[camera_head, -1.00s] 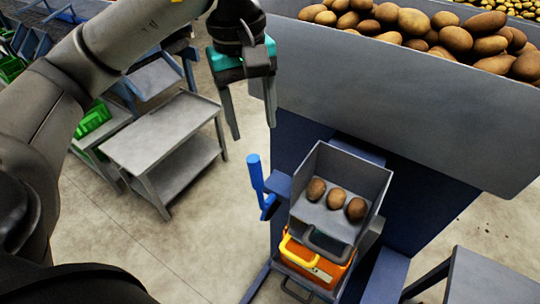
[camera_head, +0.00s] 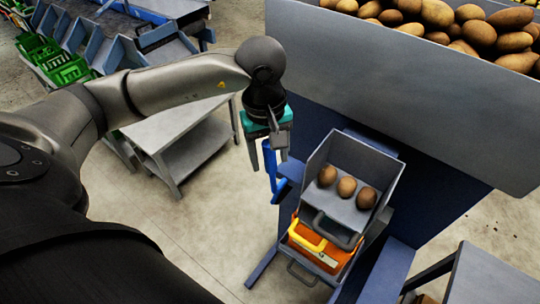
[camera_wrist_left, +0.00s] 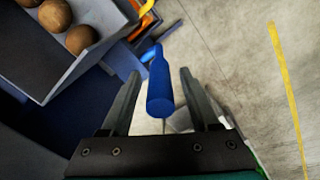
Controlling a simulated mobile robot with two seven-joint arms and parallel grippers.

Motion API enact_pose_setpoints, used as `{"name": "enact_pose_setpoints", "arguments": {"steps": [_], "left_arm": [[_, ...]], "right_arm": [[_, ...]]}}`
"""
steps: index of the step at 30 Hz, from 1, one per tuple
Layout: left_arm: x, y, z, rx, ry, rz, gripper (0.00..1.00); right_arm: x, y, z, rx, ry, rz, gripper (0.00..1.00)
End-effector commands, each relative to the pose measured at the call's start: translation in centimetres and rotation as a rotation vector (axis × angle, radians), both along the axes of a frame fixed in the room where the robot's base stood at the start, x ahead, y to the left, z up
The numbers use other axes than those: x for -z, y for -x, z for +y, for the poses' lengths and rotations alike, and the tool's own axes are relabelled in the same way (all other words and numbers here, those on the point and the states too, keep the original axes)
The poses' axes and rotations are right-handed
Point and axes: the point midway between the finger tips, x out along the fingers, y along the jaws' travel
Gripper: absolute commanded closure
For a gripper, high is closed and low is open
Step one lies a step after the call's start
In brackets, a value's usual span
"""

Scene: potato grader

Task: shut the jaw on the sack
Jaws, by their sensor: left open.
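A blue upright lever handle (camera_head: 270,172) stands at the left side of the grader's outlet. It also shows in the left wrist view (camera_wrist_left: 160,88), with its rounded end facing the camera. My left gripper (camera_head: 268,164) points down over the handle from above. It is open, and in the left wrist view its two fingers lie on either side of the handle, with a visible gap at each side. I cannot make out a sack or jaw clearly. My right gripper is not in view.
A grey chute (camera_head: 352,213) beside the handle holds three potatoes. A large grey hopper (camera_head: 400,95) of potatoes is behind. A grey two-tier table (camera_head: 170,135) stands left; floor is free in front.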

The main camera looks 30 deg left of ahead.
Motion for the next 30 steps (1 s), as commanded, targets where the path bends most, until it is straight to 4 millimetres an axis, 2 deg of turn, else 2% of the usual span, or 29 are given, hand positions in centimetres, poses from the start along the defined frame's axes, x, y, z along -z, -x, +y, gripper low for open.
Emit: {"name": "enact_pose_setpoints", "arguments": {"steps": [6, 14, 30], "left_arm": [[1.37, -0.02, -0.05, 0.001, 0.0, 0.001, 0.38], [1.44, -0.05, -0.07, 0.001, 0.0, 0.0, 0.39], [1.39, -0.06, -0.07, 0.001, 0.001, -0.001, 1.0]], "right_arm": [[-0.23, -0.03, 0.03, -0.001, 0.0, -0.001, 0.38], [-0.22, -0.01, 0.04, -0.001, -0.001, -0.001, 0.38], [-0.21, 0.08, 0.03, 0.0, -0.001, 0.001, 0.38]]}}
